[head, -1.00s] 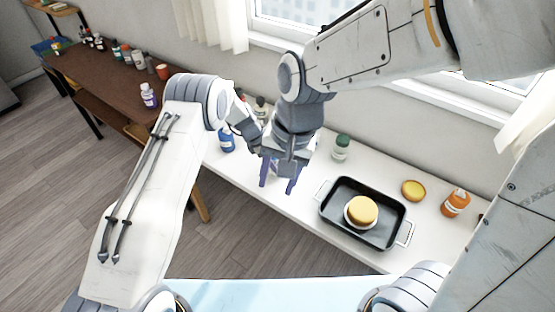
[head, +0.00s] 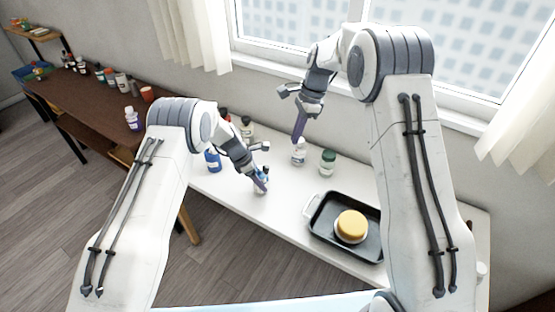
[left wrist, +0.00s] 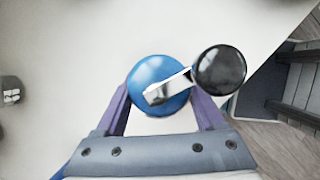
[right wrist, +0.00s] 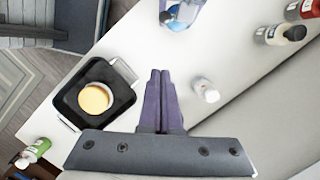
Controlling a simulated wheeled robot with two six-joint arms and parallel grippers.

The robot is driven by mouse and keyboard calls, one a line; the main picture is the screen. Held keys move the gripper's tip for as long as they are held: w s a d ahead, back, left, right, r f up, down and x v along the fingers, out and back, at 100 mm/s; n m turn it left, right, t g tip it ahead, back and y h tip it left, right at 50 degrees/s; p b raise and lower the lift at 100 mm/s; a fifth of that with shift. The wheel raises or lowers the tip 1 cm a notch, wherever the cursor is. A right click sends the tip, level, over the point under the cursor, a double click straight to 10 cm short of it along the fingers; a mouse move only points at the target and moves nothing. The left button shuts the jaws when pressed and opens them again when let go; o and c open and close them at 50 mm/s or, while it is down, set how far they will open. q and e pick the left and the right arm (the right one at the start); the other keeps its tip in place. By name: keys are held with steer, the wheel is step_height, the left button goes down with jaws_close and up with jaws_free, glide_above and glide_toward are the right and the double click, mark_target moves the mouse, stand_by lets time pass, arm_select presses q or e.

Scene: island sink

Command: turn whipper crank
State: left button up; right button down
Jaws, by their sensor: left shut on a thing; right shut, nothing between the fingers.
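The whipper (head: 260,188) stands on the white counter in the head view, mostly hidden by my left gripper. In the left wrist view it has a round blue lid (left wrist: 158,79), a silver crank arm (left wrist: 168,88) and a black knob (left wrist: 219,70). The crank points right and slightly up there. My left gripper (head: 262,183) is shut around the whipper's body, one finger on each side. My right gripper (head: 297,139) is shut and empty, raised above the counter behind the whipper, apart from it. In the right wrist view its fingers (right wrist: 160,76) are together, and the whipper is at the top edge.
A black tray (head: 318,226) with a yellow-topped container (head: 351,225) is to the right. A blue bottle (head: 212,160) stands left of the left gripper. The window wall is behind.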

mark_target(263, 170)
steer(key=a+f, duration=0.6)
steer(key=f, duration=0.3)
steer(key=shift+s+f, duration=0.35)
steer(key=shift+f, duration=0.05)
steer(key=shift+s+a, duration=0.3)
steer(key=shift+a, duration=0.25)
